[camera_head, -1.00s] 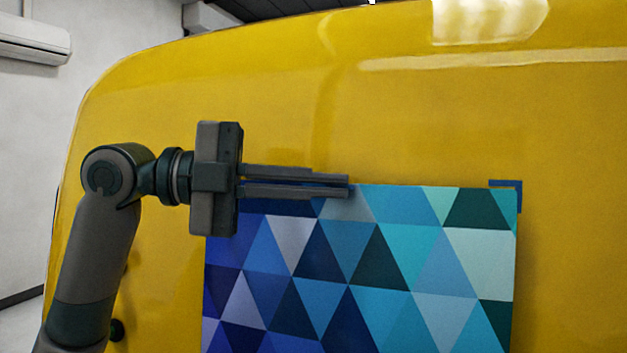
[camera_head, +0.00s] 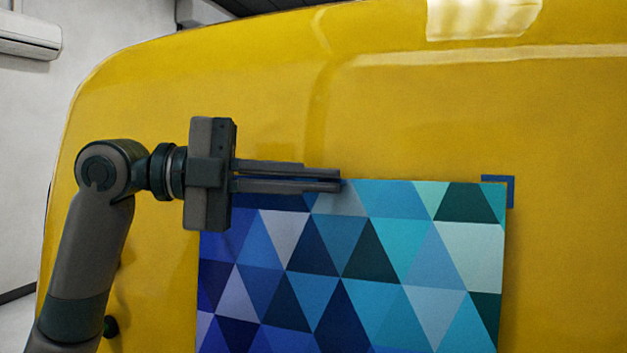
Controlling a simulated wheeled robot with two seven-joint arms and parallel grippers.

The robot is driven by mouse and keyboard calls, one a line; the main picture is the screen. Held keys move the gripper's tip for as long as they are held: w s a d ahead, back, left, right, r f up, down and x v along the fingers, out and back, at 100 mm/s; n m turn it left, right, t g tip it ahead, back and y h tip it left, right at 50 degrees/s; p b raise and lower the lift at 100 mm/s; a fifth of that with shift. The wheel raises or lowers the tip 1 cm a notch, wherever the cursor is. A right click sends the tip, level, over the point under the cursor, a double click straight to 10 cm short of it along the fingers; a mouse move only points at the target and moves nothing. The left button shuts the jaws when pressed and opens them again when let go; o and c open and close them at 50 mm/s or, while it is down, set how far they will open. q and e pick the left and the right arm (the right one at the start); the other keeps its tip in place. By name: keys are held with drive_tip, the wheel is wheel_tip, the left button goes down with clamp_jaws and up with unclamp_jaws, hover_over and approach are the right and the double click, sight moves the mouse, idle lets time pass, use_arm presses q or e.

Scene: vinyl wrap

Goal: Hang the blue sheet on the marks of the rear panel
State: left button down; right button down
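The blue sheet (camera_head: 345,265), patterned with blue, teal and white triangles, hangs in front of the yellow rear panel (camera_head: 400,110). Its lower part is outside the view. My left gripper (camera_head: 340,180) reaches in from the left along the sheet's top edge. Its long fingers are close together with the top edge between them, left of the edge's middle. A dark blue corner mark (camera_head: 512,180) shows on the panel just beyond the sheet's top right corner, partly covered by it. Any mark at the top left is hidden or not visible. My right gripper is out of view.
The panel above the sheet and to its right is bare. A glossy bright patch (camera_head: 480,18) is at the top. A white wall with an air conditioner (camera_head: 30,35) stands at the far left. A small dark knob-like part (camera_head: 111,327) shows beside my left arm.

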use_arm(q)
drive_tip(key=shift+w+d, duration=0.15)
drive_tip(key=shift+w, duration=0.4)
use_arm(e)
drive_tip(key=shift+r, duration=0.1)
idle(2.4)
use_arm(q)
drive_tip(key=c, duration=1.9)
unclamp_jaws()
drive_tip(key=shift+w+f, duration=0.1)
